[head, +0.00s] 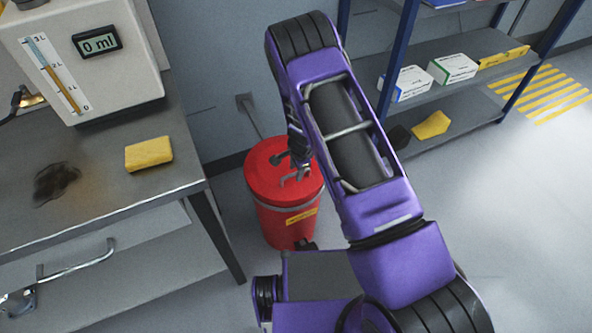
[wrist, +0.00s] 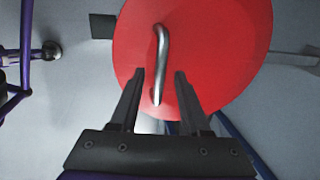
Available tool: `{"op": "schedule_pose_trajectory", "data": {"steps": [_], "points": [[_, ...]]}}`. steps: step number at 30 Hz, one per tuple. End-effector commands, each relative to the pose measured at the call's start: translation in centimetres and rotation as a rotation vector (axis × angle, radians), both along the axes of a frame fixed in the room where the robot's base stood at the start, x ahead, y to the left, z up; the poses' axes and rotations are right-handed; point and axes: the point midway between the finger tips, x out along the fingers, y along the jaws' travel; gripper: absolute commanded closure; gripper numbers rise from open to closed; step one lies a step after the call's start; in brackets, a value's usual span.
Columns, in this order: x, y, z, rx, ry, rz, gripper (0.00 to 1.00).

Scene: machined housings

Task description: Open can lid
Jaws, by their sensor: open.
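The red can (head: 288,222) stands on the floor beside the workbench, with a yellow label on its side. Its round red lid (head: 270,170) lies flat on top and looks closed. The lid (wrist: 215,60) fills much of the wrist view. A curved metal handle (wrist: 161,62) is fixed on the lid. My gripper (wrist: 159,74) is open, its two dark fingers on either side of the handle's near end. I cannot tell whether they touch it. In the head view my gripper (head: 298,170) is over the lid, partly hidden by my arm.
The workbench (head: 110,212) at left carries a yellow sponge (head: 149,154), a dark smudge (head: 55,182) and a dispenser reading 0 ml (head: 98,41). A blue-framed shelf (head: 455,98) with boxes stands right of the can. Open floor lies at right.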

Motion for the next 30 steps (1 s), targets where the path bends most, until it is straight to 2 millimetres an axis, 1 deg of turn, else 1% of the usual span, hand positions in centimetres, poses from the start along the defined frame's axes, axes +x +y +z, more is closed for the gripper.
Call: {"op": "schedule_pose_trajectory", "data": {"steps": [2,3,8,9,10,30], "points": [[-0.01,-0.01,0.02,0.000,0.000,0.000,0.53],[-0.01,-0.01,0.02,0.000,0.000,0.000,0.60],[-0.02,-0.01,0.03,0.000,0.001,0.000,0.89],[-0.02,-0.01,0.03,0.000,0.001,0.000,0.96],[-0.02,-0.01,0.03,0.000,0.001,0.000,1.00],[-0.03,-0.01,0.04,0.000,0.001,0.000,1.00]]}}
